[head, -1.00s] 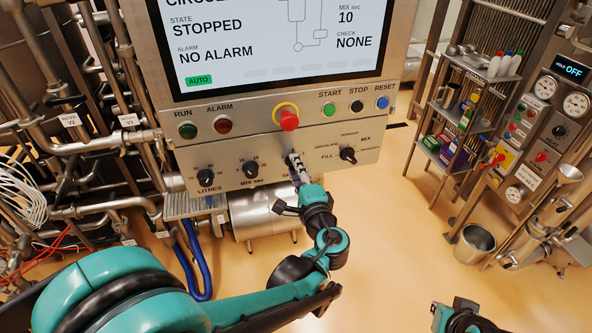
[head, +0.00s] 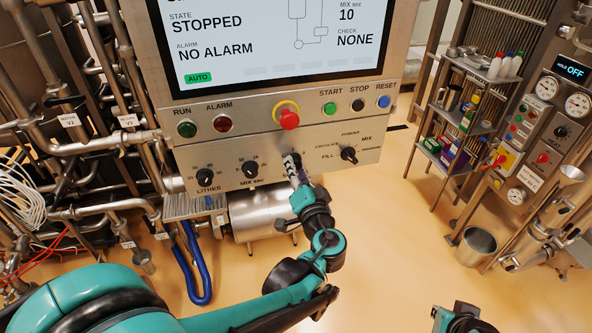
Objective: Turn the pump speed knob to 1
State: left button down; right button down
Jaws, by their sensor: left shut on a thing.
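The control panel (head: 270,118) stands in front of me, with a row of knobs along its lower part. My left gripper (head: 294,165) is at the third knob from the left, between the MIX sec knob (head: 250,170) and the mode selector knob (head: 348,154). It is shut on that knob, which I take to be the pump speed knob. The fingers hide most of the knob, its label and its pointer, so its setting cannot be read. My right gripper (head: 462,320) shows only in part at the bottom edge, away from the panel, and its jaws cannot be made out.
Above the knobs are the RUN (head: 187,129) and ALARM (head: 223,124) lamps, a red emergency stop (head: 289,119) and START, STOP and RESET buttons. The screen (head: 280,40) reads STOPPED, NO ALARM. A shelf rack (head: 465,110) and bucket (head: 476,246) stand right; the floor between is clear.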

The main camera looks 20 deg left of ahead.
pick_arm(q)
jog(key=shift+n, duration=0.5)
jog(key=c, duration=1.2)
grip_release()
jog(key=shift+o, duration=0.2)
jog(key=v, duration=1.2)
jog(key=shift+f, duration=0.1)
